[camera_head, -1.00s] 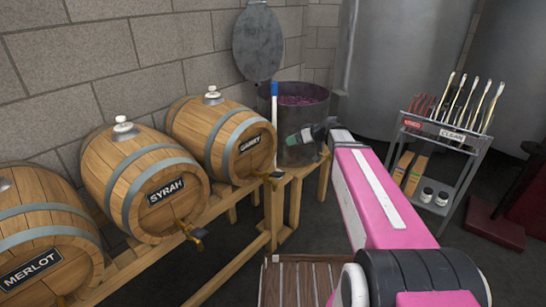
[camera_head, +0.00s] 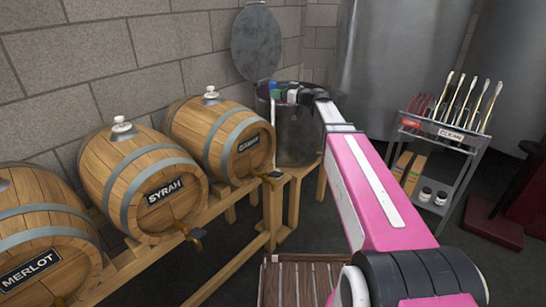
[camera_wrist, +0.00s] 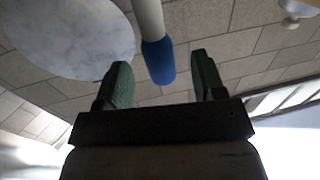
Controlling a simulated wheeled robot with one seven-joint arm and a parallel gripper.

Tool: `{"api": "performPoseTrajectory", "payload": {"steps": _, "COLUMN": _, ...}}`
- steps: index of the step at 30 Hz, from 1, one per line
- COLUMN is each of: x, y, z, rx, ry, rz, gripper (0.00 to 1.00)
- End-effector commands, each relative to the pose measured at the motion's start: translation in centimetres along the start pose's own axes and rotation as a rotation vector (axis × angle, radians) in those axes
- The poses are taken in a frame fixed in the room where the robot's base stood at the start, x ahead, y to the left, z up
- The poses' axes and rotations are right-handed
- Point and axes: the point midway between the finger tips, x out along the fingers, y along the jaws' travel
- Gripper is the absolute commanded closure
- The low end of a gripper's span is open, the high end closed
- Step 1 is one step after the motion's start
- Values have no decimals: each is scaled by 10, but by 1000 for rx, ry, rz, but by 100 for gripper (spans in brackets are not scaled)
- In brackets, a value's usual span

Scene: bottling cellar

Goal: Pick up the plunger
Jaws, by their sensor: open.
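The plunger shows its blue end (camera_head: 272,88) at the left rim of the dark vat (camera_head: 296,140). In the wrist view its blue end (camera_wrist: 158,62) and white shaft (camera_wrist: 149,18) appear between and beyond my fingers. My gripper (camera_head: 284,93) is open, with green finger pads, over the vat's top beside the blue end. In the wrist view the gripper (camera_wrist: 163,85) is empty. I cannot tell how deep the blue end lies between the fingers. The plunger's lower part and the vat's contents are hidden in the head view.
Barrels labelled MERLOT (camera_head: 35,230), SYRAH (camera_head: 145,180) and another (camera_head: 222,138) lie on a wooden rack (camera_head: 235,200) at left. A round grey lid (camera_head: 257,43) stands upright behind the vat. A tool cart (camera_head: 440,150) stands at right.

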Motion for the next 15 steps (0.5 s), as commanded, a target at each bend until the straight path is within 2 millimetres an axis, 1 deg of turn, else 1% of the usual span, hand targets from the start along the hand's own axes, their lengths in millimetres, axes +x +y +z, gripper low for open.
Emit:
{"api": "performPoseTrajectory", "payload": {"steps": 5, "x": 14, "y": 1, "z": 0, "rx": 0, "ry": -1, "rz": -1, "gripper": 37}}
{"api": "performPoseTrajectory", "payload": {"steps": 12, "x": 48, "y": 2, "z": 0, "rx": 1, "ry": -1, "rz": -1, "gripper": 37}}
{"api": "performPoseTrajectory", "payload": {"steps": 15, "x": 52, "y": 2, "z": 0, "rx": 1, "ry": -1, "rz": 0, "gripper": 37}}
